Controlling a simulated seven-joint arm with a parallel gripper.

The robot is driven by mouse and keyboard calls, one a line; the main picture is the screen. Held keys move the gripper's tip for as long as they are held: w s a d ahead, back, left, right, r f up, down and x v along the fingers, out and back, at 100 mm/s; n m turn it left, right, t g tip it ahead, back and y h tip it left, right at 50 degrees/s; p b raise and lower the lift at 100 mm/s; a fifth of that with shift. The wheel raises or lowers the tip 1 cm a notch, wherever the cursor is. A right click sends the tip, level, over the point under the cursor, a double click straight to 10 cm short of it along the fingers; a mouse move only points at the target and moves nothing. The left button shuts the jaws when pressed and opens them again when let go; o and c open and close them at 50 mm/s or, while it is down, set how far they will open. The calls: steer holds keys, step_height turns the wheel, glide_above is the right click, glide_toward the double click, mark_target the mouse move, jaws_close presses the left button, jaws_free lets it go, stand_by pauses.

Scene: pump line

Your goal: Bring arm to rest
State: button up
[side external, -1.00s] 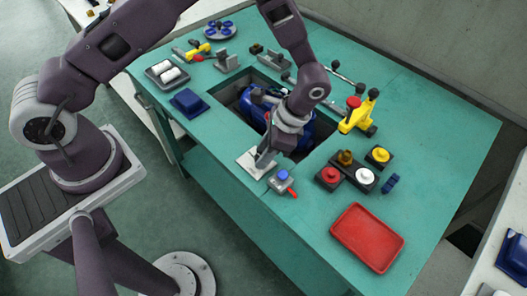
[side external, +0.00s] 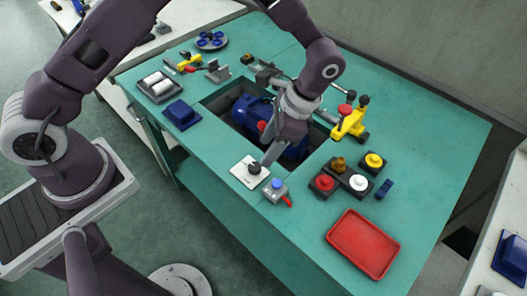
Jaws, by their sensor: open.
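My gripper (side external: 268,162) is at the front edge of the bench opening, its fingers pointing down and to the left. It is open, though the gap between the fingers is hard to see from this side. Its tips are just right of a dark round knob (side external: 254,168) on a white plate (side external: 243,174); I cannot tell whether they touch it. My arm reaches over the bench from the left. A blue pump (side external: 249,112) sits in the opening, partly hidden behind my gripper.
A small grey box with a blue button (side external: 277,184) and red lever is close by. A yellow clamp (side external: 350,121), a block of coloured knobs (side external: 357,182) and a red tray (side external: 363,243) are to the right. The bench's front right (side external: 430,205) is clear.

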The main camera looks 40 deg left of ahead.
steer(key=s+a+r+n+t+h, duration=0.1)
steer(key=s+a+r+n+t, duration=0.15)
steer(key=r, duration=0.75)
steer(key=s+a+r+n+t+h, duration=0.1)
steer(key=s+a+r+n, duration=0.2)
steer(key=r, duration=0.7)
steer(key=s+a+r+n+t, duration=0.2)
steer(key=s, duration=0.4)
steer(key=s+a+r+n+t+h, duration=0.1)
steer(key=s+a+r+t, duration=0.2)
steer(key=s, duration=0.4)
steer(key=shift+s+n, duration=0.25)
steer(key=shift+n, duration=0.1)
